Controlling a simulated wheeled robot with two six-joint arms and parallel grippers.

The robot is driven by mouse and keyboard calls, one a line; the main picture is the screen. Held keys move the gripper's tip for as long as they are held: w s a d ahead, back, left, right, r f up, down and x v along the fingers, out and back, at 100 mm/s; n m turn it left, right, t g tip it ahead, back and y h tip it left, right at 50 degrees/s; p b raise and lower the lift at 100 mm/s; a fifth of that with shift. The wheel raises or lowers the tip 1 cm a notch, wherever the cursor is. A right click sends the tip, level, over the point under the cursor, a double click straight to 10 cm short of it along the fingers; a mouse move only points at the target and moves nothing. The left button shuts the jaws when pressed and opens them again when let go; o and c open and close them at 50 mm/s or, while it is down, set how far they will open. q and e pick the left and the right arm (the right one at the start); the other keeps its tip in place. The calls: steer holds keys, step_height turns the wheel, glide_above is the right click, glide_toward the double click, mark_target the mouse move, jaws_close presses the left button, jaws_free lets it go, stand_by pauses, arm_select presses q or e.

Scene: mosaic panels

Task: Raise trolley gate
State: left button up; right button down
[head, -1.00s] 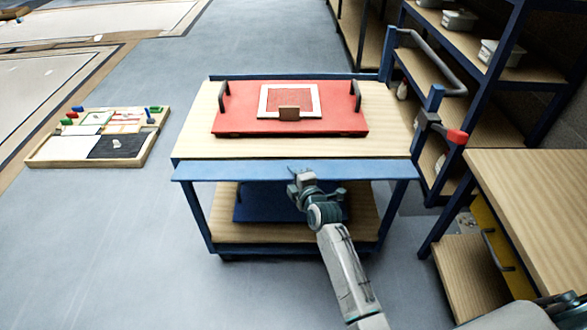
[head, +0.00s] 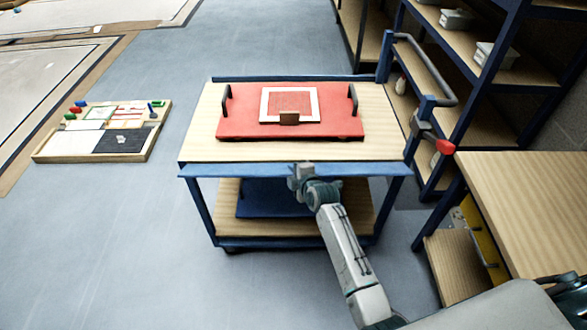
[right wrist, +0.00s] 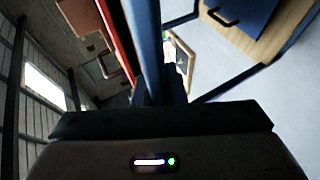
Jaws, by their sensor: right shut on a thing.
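The trolley (head: 195,148) has a wooden top deck and blue legs. Its gate is the long blue panel (head: 235,170) along the near edge of the top deck, seen as a narrow strip. My right gripper (head: 301,172) is at the middle of this panel, shut on its edge. In the right wrist view the blue gate (right wrist: 147,40) runs up from between the jaws (right wrist: 150,98); the fingertips are mostly hidden. My left gripper is not in view.
A red panel (head: 240,125) with two dark handles lies on the top deck. A blue panel (head: 262,200) lies on the lower shelf. A workbench (head: 530,190) and shelving (head: 520,70) stand right. A parts tray (head: 95,158) lies left on open floor.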

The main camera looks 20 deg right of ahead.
steer(key=r+g+p, duration=0.1)
steer(key=p, duration=0.1)
steer(key=w+g+p, duration=0.1)
steer(key=p, duration=0.1)
steer(key=r+m+g+p, duration=0.1)
steer(key=p, duration=0.2)
steer(key=shift+w+d+r+g, duration=0.2)
steer(key=shift+w+r+g, duration=0.05)
steer(key=shift+r+g, duration=0.15)
steer(key=shift+w+d+r+g+y+p, duration=0.1)
steer(key=shift+w+r+g+y+p, duration=0.1)
steer(key=shift+w+g+y+p, duration=0.4)
steer(key=shift+w+d+r+m+g, duration=0.1)
steer(key=shift+w+m+g, duration=0.1)
steer(key=shift+g, duration=0.35)
steer(key=shift+w+d+m+g, duration=0.1)
steer(key=shift+m+g, duration=0.1)
steer(key=shift+g, duration=0.35)
steer(key=shift+w+d+g, duration=0.1)
steer(key=shift+w+g, duration=0.3)
steer(key=shift+g, duration=0.3)
steer(key=shift+w+d+r+m+g+y+b, duration=0.1)
steer(key=shift+w+m+g+y+b, duration=0.3)
steer(key=shift+g+b, duration=0.35)
steer(key=shift+w+d+r+m+g+y+b, duration=0.1)
steer(key=shift+w+g+y+b, duration=0.1)
steer(key=shift+w+g+b, duration=0.4)
steer(key=shift+s, duration=0.15)
steer(key=c, duration=1.5)
jaws_free()
